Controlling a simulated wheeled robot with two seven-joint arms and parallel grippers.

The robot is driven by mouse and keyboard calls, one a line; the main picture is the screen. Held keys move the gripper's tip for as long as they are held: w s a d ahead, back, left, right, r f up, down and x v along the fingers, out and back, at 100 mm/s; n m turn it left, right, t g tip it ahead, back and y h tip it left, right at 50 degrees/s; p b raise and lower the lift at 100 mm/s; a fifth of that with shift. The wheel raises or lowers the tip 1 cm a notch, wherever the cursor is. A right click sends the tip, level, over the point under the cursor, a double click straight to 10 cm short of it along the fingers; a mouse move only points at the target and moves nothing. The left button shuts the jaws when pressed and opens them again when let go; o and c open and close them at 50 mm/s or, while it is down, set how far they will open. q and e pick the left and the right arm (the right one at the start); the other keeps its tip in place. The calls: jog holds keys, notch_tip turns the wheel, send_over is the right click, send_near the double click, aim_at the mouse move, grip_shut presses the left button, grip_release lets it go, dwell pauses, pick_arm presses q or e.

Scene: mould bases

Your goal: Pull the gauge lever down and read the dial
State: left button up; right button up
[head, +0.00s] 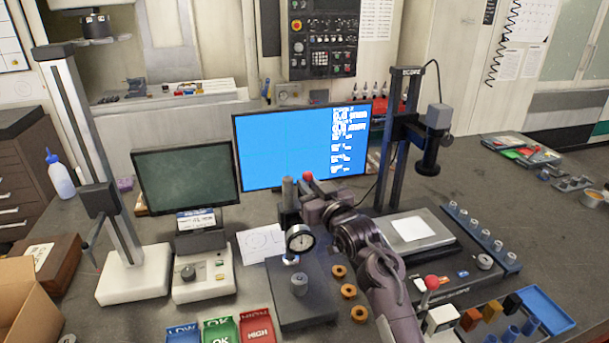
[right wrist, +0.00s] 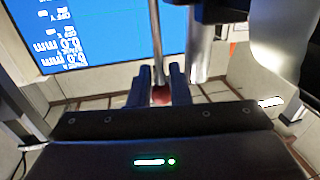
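The dial gauge (head: 300,240) with a round white face stands over a dark base plate (head: 312,318) at the middle front. A grey cylindrical part (head: 299,284) is on the plate, below the dial. The gauge lever's red knob (head: 307,176) is above the dial, beside a grey post. My right gripper (head: 318,204) is at the knob; its fingers are hidden in the head view. In the right wrist view the two fingers (right wrist: 160,88) stand close on either side of the red knob (right wrist: 160,96), with the lever rod (right wrist: 156,42) running from it. My left gripper is out of view.
A blue-lit monitor (head: 290,150) stands behind the gauge. A camera stand (head: 398,150) is to the right, over a plate with white paper. Brass rings (head: 340,271) lie beside the base plate. Blue, green and red bins (head: 219,330) are in front. A white tester (head: 203,275) stands left.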

jog(key=x, duration=0.2)
jog(key=shift+w+a+f, duration=0.1)
jog(key=shift+w+a, duration=0.05)
jog(key=shift+w, duration=0.15)
jog(key=shift+w+a+f+p, duration=0.1)
jog(key=shift+w+a+p, duration=0.05)
jog(key=shift+w+p, duration=0.15)
jog(key=shift+s, duration=0.15)
grip_shut()
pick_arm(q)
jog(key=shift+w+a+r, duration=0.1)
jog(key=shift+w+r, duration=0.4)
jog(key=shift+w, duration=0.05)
